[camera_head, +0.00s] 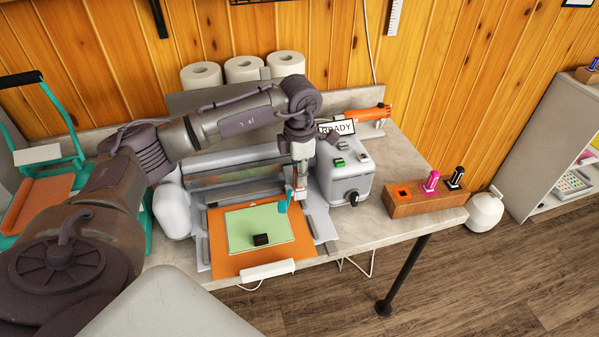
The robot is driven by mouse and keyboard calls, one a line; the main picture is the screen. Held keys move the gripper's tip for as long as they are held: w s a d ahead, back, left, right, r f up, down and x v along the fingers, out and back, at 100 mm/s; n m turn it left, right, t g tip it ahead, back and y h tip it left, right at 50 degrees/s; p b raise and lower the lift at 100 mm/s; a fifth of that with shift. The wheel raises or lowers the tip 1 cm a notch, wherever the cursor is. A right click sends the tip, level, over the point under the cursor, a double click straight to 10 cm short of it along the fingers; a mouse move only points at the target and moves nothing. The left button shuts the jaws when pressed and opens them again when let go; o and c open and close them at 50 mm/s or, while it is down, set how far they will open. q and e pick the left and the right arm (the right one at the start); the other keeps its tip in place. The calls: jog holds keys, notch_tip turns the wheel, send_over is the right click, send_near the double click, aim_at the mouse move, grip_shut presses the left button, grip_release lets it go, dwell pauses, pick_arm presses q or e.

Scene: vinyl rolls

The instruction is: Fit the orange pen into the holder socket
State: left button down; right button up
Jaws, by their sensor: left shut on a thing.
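My left gripper (300,189) reaches in over the cutting machine (240,165) and points down near the right end of its opening. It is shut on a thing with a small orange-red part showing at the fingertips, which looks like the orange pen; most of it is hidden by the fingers. The wooden holder (428,203) stands to the right on the table, apart from the gripper. Its left socket (404,192) is empty with an orange rim. My right gripper is not in view.
The machine's grey control box (345,175) stands between gripper and holder. White rolls (243,69) stand behind.

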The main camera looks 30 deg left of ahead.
pick_arm(q)
jog(key=shift+s+f, duration=0.15)
jog(key=shift+f, duration=0.15)
jog(key=c, duration=1.3)
grip_release()
jog(key=o, duration=0.4)
jog(key=shift+w, duration=0.2)
jog(key=o, duration=0.5)
jog(key=shift+r, duration=0.1)
jog(key=shift+c, duration=0.2)
jog(key=shift+r, duration=0.15)
jog(key=shift+r+p, duration=2.2)
jog(key=shift+r, duration=1.2)
